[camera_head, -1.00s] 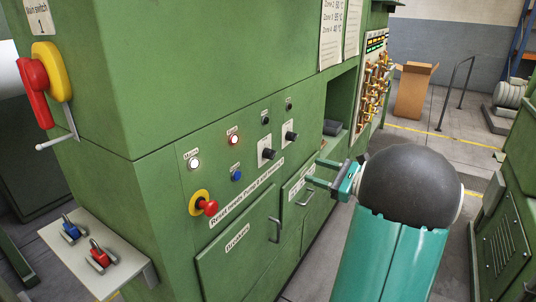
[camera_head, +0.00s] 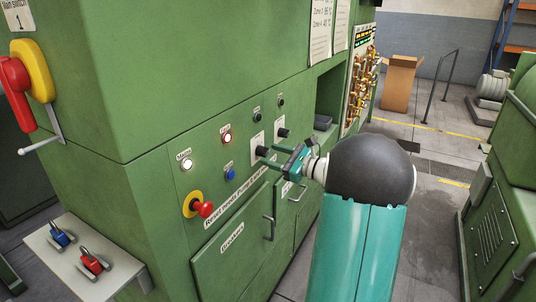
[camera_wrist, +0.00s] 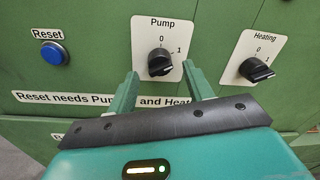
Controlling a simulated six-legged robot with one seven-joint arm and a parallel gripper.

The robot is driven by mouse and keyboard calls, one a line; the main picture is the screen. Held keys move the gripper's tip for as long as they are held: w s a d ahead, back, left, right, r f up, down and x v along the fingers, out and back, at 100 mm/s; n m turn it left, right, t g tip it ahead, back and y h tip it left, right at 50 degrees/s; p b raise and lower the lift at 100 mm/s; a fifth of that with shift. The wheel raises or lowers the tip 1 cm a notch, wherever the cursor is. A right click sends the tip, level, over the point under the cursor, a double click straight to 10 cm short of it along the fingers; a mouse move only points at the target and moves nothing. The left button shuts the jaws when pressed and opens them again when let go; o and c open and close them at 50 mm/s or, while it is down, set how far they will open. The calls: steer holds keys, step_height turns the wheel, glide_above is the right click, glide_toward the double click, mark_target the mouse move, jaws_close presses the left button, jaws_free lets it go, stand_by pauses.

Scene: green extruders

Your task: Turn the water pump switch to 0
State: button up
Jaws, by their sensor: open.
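The pump switch (camera_wrist: 160,64) is a black rotary knob on a white plate marked Pump, with 0 above it and 1 at its upper right. I cannot tell for sure which mark its pointer faces. In the head view the pump switch (camera_head: 261,151) sits on the green cabinet front, just left of my gripper (camera_head: 275,157). My gripper is open and empty. In the wrist view its two fingers point at the plate, one on each side below the knob, with no clear contact.
The heating switch (camera_wrist: 257,69) is close on the right, its knob turned toward 1. A blue reset button (camera_wrist: 54,53) is on the left. A red emergency button (camera_head: 204,209) juts out lower left. Cabinet door handles (camera_head: 269,228) stick out below.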

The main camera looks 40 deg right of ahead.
steer(key=shift+x, duration=1.1)
steer(key=shift+c, duration=0.2)
steer(key=c, duration=0.9)
steer(key=shift+a+n, duration=0.1)
steer(key=shift+n, duration=0.3)
steer(key=n, duration=1.1)
steer(key=shift+f, duration=0.2)
steer(key=shift+n, duration=0.4)
